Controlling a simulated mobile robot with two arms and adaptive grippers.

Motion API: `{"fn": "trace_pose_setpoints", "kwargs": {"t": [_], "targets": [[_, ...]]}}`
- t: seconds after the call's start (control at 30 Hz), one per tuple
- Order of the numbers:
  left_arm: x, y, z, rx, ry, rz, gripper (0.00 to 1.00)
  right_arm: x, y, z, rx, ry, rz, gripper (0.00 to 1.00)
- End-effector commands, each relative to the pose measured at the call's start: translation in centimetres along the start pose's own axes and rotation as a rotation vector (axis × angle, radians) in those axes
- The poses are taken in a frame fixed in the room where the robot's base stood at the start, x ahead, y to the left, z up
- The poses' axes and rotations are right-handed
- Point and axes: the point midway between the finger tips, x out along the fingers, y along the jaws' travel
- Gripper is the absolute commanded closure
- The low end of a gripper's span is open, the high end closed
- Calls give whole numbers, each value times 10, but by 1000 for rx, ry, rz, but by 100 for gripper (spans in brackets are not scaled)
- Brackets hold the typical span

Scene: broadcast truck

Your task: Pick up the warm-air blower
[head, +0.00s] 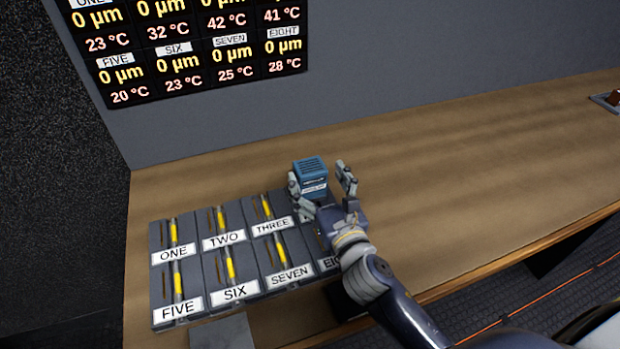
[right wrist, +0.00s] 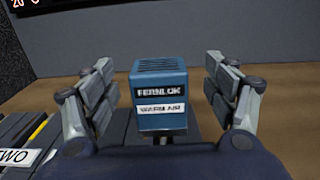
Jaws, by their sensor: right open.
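The warm-air blower (head: 312,174) is a small blue box with a slotted top, standing upright at the back right of the row of labelled panels. In the right wrist view the blower (right wrist: 160,92) faces me with a "FERNLOK" label and a "WARM AIR" label. My right gripper (head: 320,182) is open, with one finger on each side of the blower. The right wrist view shows gaps between the blower and both fingers (right wrist: 164,90). The blower's base is partly hidden behind my gripper. My left gripper is not in view.
Several dark panels with yellow strips, labelled ONE (head: 174,253) to EIGHT, lie on the wooden bench (head: 450,170); my arm covers some. A wall display (head: 190,45) shows readings. The bench's right side is clear up to a small tray (head: 604,101).

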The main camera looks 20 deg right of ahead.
Motion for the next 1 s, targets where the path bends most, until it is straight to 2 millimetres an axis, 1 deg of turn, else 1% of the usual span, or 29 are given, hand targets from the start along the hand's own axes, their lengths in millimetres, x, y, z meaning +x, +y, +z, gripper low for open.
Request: {"fn": "trace_pose_setpoints", "kwargs": {"t": [0.03,0.2,0.3,0.4,0.57,0.6,0.67,0.7,0.77,0.8,0.87,0.93,0.97,1.0], "targets": [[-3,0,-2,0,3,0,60,8,1,1,4,0,-2,22],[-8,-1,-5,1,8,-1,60,32,2,-2,2,0,-3,22],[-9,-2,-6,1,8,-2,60,42,2,-2,1,0,-1,22],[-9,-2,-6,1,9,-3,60,45,2,-3,1,0,-1,22],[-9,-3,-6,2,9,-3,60,45,2,-3,1,1,-1,22],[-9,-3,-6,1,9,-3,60,45,2,-3,1,1,-1,24],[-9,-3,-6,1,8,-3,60,45,2,-3,1,1,-1,38],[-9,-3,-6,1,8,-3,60,45,2,-3,1,1,-1,47],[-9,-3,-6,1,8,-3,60,45,2,-3,1,1,-1,60],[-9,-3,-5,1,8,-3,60,45,2,-3,1,1,-1,69],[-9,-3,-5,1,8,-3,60,45,2,-3,1,1,-1,82],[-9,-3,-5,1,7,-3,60,45,2,-2,1,-3,0,82],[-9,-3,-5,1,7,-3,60,45,2,-2,1,-3,0,87],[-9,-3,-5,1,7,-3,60,45,2,-2,1,-3,0,87]]}}
